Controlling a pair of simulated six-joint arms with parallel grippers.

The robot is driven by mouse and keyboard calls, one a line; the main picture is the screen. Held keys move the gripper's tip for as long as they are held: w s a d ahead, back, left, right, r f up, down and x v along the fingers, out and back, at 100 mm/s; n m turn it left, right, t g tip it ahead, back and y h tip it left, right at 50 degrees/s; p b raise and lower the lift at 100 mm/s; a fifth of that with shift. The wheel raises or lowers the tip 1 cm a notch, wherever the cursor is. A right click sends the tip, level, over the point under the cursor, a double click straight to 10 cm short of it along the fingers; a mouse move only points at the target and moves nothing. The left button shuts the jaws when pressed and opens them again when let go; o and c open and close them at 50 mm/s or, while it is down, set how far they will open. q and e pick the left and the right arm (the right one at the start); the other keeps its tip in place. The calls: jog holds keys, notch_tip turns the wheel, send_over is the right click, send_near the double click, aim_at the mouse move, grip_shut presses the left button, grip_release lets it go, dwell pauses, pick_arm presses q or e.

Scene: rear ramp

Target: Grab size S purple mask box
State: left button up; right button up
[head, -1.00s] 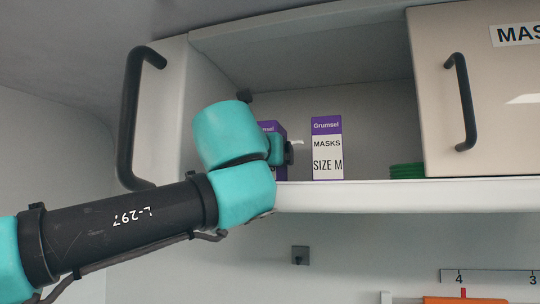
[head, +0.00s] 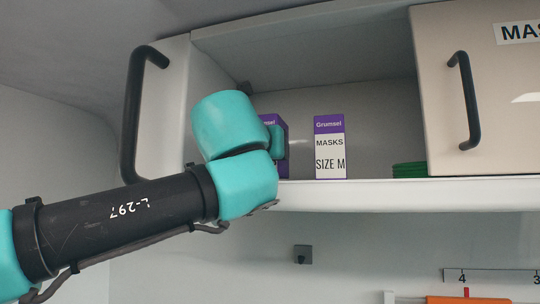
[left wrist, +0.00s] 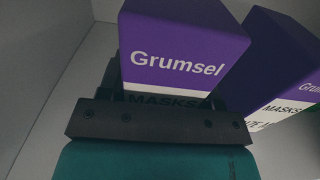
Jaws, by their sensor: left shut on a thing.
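A purple and white Grumsel mask box (left wrist: 183,50) is between the fingers of my left gripper (left wrist: 168,92), which is shut on it in the left wrist view. Its size label is hidden below the gripper's dark front plate. In the head view this box (head: 284,136) stands in the open cabinet, mostly behind my teal left wrist, and the left fingers are hidden there. A second purple and white box, marked SIZE M (head: 329,148), stands upright to its right, apart from it. The second box is also at the right of the left wrist view (left wrist: 268,62). My right gripper is not in view.
The cabinet shelf has a white front lip (head: 400,193). A beige door with a black handle (head: 465,100) covers the right side. Another black handle (head: 138,110) is on the left panel. A green stack (head: 409,170) lies by the door. The shelf between box and stack is clear.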

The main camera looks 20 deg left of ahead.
aim_at(264, 116)
pick_arm(q)
jog(key=shift+r, duration=3.05)
jog(key=s+a, duration=0.1)
jog(key=s, duration=1.8)
jog(key=shift+a, duration=0.3)
